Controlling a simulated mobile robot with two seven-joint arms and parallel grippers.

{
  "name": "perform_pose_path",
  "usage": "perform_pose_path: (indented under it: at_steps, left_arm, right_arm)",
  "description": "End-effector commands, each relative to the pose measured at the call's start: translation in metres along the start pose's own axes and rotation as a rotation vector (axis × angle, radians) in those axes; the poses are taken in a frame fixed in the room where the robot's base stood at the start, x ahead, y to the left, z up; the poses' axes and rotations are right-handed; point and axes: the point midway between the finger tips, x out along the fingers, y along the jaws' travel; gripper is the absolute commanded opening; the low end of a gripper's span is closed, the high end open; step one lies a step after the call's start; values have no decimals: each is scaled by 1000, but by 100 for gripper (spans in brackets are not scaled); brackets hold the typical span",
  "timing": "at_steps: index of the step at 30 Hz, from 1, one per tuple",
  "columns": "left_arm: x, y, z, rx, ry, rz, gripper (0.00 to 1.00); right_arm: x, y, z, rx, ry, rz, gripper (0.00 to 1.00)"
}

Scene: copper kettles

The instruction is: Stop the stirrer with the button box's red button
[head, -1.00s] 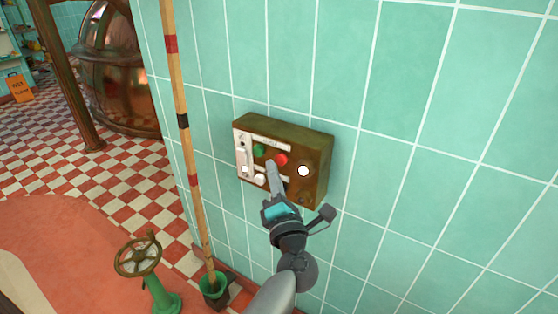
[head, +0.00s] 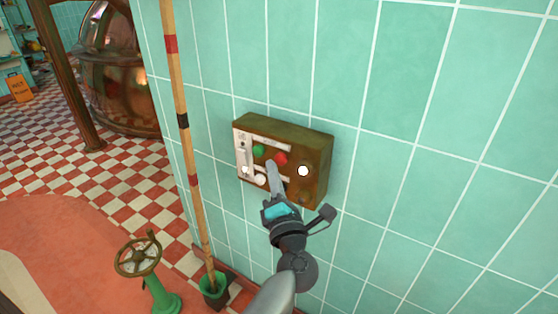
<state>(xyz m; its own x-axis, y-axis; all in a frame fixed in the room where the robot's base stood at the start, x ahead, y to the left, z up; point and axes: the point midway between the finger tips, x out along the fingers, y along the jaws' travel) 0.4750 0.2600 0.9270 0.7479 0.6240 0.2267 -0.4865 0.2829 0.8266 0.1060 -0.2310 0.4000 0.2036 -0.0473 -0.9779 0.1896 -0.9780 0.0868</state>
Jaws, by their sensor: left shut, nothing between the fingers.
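The brown button box (head: 313,150) is mounted on the green tiled wall. Its red button (head: 281,158) sits right of the green button (head: 258,149). White round buttons or lamps show at the right and along the lower edge. My left gripper (head: 271,164) is shut and empty, its fingertips in front of the box just left of and below the red button. The fingers overlap the button's lower left edge; I cannot tell whether they touch it. The stirrer is not clearly in view. My right gripper is not in view.
A striped pole (head: 181,120) stands left of the box, its foot in a green bucket (head: 214,291). A green valve stand with a handwheel (head: 138,255) is at lower left. A copper kettle (head: 115,65) stands behind. The wall right of the box is bare.

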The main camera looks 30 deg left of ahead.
Motion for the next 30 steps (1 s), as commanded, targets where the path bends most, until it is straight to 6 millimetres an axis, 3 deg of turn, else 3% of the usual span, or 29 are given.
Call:
perform_pose_path:
  at_steps: [30]
  left_arm:
    - [8,-6,6,0,0,0,0]
  right_arm:
    - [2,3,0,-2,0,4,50]
